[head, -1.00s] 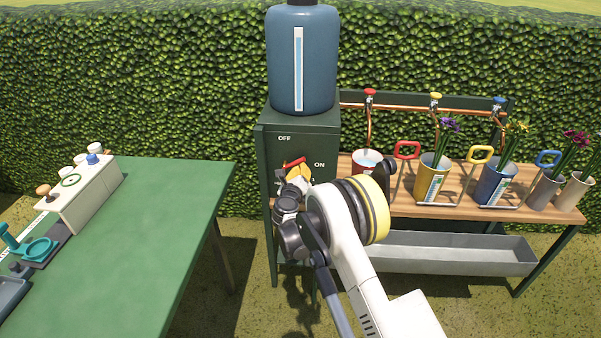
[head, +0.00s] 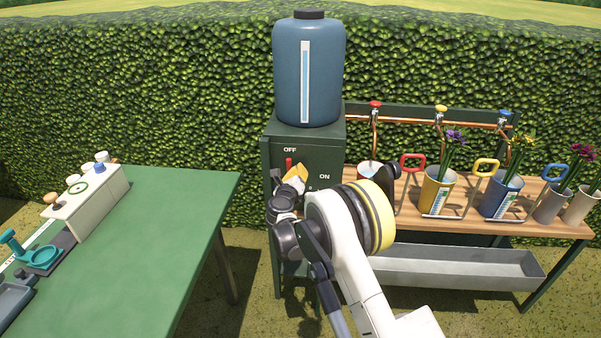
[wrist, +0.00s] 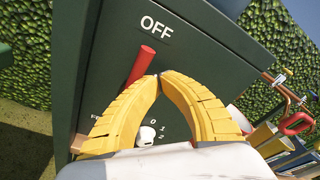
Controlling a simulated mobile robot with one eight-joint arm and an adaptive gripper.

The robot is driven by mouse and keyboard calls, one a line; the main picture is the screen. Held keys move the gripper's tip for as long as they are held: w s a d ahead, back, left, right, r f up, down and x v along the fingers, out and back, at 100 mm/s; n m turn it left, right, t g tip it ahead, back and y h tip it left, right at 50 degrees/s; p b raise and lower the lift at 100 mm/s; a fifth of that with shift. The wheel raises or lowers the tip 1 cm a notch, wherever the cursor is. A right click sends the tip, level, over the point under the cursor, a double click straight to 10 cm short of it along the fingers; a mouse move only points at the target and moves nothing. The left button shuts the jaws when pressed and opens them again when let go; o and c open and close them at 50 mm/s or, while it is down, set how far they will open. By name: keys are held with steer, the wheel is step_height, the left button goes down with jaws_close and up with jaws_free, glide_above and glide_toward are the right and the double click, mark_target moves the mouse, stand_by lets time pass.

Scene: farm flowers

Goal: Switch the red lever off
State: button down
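The red lever (head: 289,163) is on the front of a dark green cabinet (head: 322,160) below the blue tank. It stands nearly upright, its free end toward the OFF label. In the wrist view the red lever (wrist: 141,66) points up toward OFF, and its lower end is behind a yellow finger. My gripper (wrist: 159,77) has its two yellow fingertips together with nothing between them, just right of the lever. Whether a finger touches the lever I cannot tell. In the head view my gripper (head: 298,174) is in front of the panel, partly hidden by my arm.
A white knob (wrist: 147,134) with a numbered dial is below the lever, between the fingers. A wooden bench (head: 405,200) with cups, flowers and taps stands right of the cabinet. A green table (head: 170,220) is at the left. The blue tank (head: 308,75) stands on top.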

steer(key=shift+a+r, duration=0.25)
steer(key=shift+a, duration=0.2)
stand_by(0.4)
